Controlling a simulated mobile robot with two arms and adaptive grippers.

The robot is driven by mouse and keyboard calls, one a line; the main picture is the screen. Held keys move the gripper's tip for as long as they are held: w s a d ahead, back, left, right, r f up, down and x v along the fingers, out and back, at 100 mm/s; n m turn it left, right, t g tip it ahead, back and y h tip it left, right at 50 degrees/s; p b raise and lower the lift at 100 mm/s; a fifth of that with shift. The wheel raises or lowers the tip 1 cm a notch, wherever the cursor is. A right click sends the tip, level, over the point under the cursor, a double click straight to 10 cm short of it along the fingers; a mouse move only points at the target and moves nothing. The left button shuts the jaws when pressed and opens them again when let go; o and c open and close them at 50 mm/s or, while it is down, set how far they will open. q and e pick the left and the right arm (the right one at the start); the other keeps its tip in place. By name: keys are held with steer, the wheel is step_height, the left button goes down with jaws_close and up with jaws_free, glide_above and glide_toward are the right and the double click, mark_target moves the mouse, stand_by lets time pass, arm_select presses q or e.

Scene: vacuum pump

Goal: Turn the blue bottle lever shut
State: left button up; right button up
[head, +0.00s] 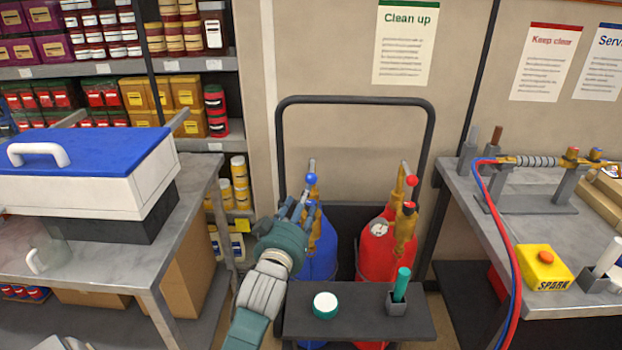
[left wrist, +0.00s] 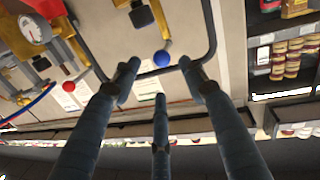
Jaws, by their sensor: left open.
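The blue bottle (head: 320,262) stands in the cart, partly hidden behind my left arm. Its lever with a blue ball knob (head: 312,179) sits at the top of its brass valve. My left gripper (head: 302,205) is open at the valve, just below the knob in the head view. In the left wrist view the blue knob (left wrist: 162,59) shows between and beyond the spread fingers (left wrist: 160,85). The fingers look apart from the knob; whether they touch the valve I cannot tell. My right gripper is not in view.
A red bottle (head: 380,255) with a gauge and red knob stands close on the right. The cart's black handle frame (head: 355,100) rises behind, and its front shelf (head: 350,325) holds a round green-rimmed item (head: 325,305) and a green stick (head: 401,282). Benches flank both sides.

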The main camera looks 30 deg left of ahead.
mark_target(310, 183)
arm_select(q)
steer(key=x, duration=0.3)
steer(key=p+x, duration=0.1)
steer(key=x, duration=0.3)
steer(key=p+x, duration=0.1)
steer(key=x, duration=0.2)
steer(key=shift+w+a+r, duration=0.2)
steer(key=shift+w+r, duration=0.1)
steer(key=shift+w, duration=0.05)
steer(key=shift+c, duration=0.3)
jaws_close()
